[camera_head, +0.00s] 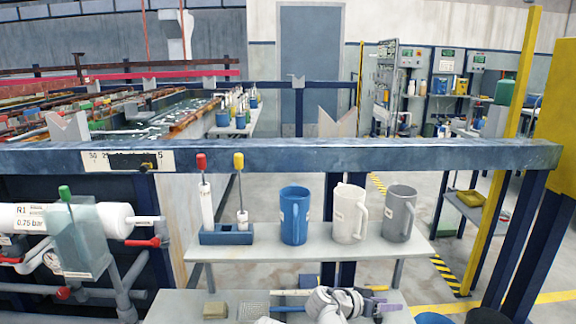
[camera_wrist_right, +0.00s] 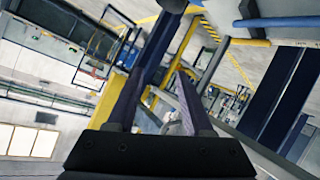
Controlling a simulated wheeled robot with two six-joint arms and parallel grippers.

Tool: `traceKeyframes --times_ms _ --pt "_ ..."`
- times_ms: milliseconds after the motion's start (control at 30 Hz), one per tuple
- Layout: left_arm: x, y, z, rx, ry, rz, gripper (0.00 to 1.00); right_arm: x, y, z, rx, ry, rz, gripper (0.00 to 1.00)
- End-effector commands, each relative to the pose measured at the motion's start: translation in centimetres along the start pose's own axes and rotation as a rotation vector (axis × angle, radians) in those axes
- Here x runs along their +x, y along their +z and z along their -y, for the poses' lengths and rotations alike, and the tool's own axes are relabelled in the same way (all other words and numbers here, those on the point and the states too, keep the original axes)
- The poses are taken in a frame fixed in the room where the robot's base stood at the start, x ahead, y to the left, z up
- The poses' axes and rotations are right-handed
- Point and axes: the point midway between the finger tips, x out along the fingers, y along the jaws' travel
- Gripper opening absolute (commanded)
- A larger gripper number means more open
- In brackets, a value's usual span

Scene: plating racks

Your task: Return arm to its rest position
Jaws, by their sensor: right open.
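My right gripper (camera_head: 386,298) is at the bottom centre-right of the head view, low in front of the shelf. Its pale wrist shows beside it. In the right wrist view the two dark fingers (camera_wrist_right: 158,82) stand apart with nothing between them, so it is open and empty. The wrist view is steeply tilted and shows posts and the hall beyond the fingers. My left gripper is not in view.
A blue jug (camera_head: 294,215), a white jug (camera_head: 349,214) and a grey jug (camera_head: 398,213) stand on a shelf (camera_head: 270,258). A blue holder (camera_head: 226,238) stands left of them. A blue beam (camera_head: 330,155) crosses above. A lower surface (camera_head: 175,306) holds a brush and small blocks.

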Motion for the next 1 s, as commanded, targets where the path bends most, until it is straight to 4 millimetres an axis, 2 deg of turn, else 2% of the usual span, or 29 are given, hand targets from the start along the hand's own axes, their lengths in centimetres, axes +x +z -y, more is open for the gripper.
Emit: traceKeyframes --times_ms 100,200,333,500,800,1000 --pt "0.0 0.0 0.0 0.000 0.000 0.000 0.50 1.0 5.2 -0.6 -0.150 -0.085 0.228 0.51" --pt "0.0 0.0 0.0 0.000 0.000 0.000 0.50 0.7 9.4 -0.5 -0.283 -0.211 0.408 0.51" --pt "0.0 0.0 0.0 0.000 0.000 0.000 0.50 -0.6 12.8 0.0 -0.403 -0.374 0.555 0.51" --pt "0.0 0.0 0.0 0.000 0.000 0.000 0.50 -2.5 15.4 0.6 -0.502 -0.560 0.661 0.51" --pt "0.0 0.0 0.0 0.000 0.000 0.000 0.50 -6.0 17.9 1.3 -0.610 -0.862 0.749 0.51" --pt "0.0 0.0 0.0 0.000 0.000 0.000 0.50 -9.4 19.2 2.2 -0.726 -0.860 0.728 0.51"
